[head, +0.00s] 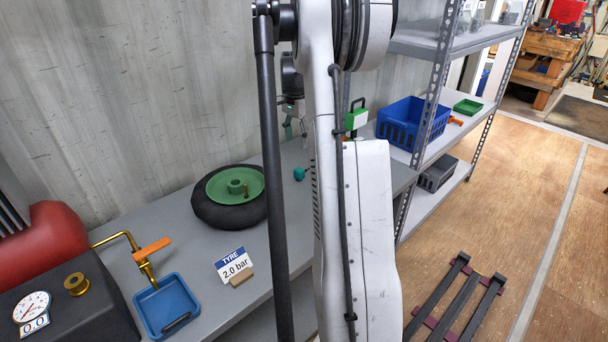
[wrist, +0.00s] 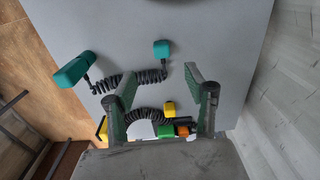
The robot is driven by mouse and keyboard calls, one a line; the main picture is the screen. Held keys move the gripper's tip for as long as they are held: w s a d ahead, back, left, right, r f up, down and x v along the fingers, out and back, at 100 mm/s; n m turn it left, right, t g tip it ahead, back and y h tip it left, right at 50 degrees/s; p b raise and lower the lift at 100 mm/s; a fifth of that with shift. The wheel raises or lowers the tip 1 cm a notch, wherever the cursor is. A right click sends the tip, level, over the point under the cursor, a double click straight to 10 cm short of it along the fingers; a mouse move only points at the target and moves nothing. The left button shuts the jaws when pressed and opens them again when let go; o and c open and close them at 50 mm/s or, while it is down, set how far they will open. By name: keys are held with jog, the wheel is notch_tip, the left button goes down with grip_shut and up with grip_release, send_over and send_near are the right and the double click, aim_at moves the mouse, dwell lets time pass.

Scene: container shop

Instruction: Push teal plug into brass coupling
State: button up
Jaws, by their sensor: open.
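In the wrist view a small teal plug (wrist: 162,49) lies on the grey bench, just beyond my fingertips. A black coiled cable runs beside it toward a larger teal block (wrist: 72,70) at the left. My gripper (wrist: 160,80) is open, its green-lined fingers apart with nothing gripped. In the head view a teal piece (head: 299,173) shows on the bench beside my arm; I cannot tell which teal part it is. Brass pipework (head: 118,240) with an orange lever stands at the left, but I cannot identify a brass coupling for certain. My arm hides much of the bench.
In the head view, a black tyre (head: 212,214) on a green hub, a blue tray (head: 168,305) and a tyre sign (head: 234,266) occupy the bench. Shelving (head: 434,150) stands right.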

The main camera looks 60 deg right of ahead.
aim_at(299, 169)
jog(key=shift+s+d+f, duration=0.25)
jog(key=shift+s+d, duration=0.05)
jog(key=shift+d, duration=0.25)
jog(key=shift+f, duration=0.1)
notch_tip(299, 169, down, 8)
jog(key=shift+f+b, duration=0.2)
jog(key=shift+b, duration=0.1)
jog(key=shift+w+d+f, duration=0.1)
jog(key=shift+w+f, duration=0.05)
jog(key=shift+f, duration=1.15)
jog(key=shift+w+f, duration=0.15)
jog(key=shift+f, duration=1.15)
jog(key=shift+c, duration=0.3)
